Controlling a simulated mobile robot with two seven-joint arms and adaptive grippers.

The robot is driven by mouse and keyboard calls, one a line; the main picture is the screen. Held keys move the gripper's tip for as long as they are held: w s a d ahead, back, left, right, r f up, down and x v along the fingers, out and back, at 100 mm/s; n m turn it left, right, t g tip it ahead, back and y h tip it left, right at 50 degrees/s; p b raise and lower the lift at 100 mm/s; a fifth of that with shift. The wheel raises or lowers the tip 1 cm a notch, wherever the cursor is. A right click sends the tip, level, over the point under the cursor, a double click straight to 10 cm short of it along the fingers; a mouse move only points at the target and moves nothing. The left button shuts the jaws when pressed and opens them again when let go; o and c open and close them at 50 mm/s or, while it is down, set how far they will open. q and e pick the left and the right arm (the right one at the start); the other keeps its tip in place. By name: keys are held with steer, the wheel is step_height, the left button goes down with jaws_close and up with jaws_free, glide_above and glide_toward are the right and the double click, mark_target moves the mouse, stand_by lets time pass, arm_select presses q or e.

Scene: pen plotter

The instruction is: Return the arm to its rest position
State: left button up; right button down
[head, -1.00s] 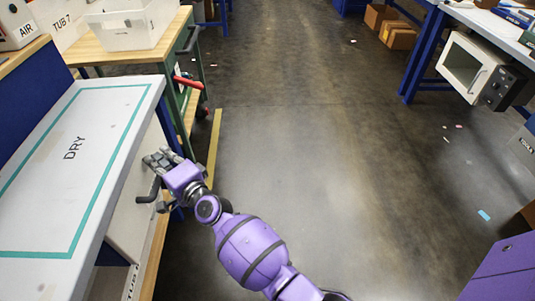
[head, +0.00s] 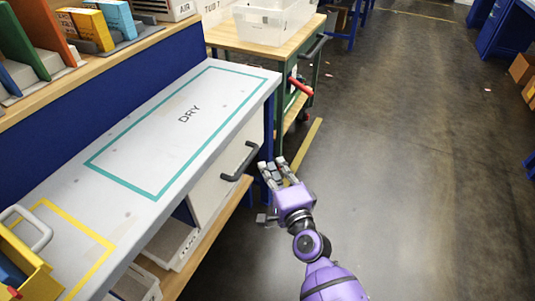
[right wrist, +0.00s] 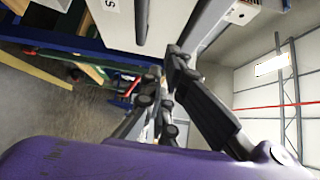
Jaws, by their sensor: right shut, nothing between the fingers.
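My right arm, purple with grey fingers, comes in from the bottom of the head view. Its right gripper (head: 276,171) is shut and empty, over the floor just right of the bench's white drawer (head: 219,183). It looks apart from the drawer's dark handle (head: 240,162). In the right wrist view the dark fingers (right wrist: 168,75) point up and a white panel shows beyond them. My left gripper is not in view.
The white bench top (head: 130,185) has a teal outline marked DRY and a yellow outline. A yellow bin (head: 22,262) stands at its near left. A wood-topped cart (head: 228,37) bears a clear tub (head: 270,20). The floor (head: 420,170) to the right is open.

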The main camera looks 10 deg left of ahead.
steer(key=v, duration=0.2)
steer(key=shift+s+d, duration=0.15)
steer(key=shift+s, duration=0.1)
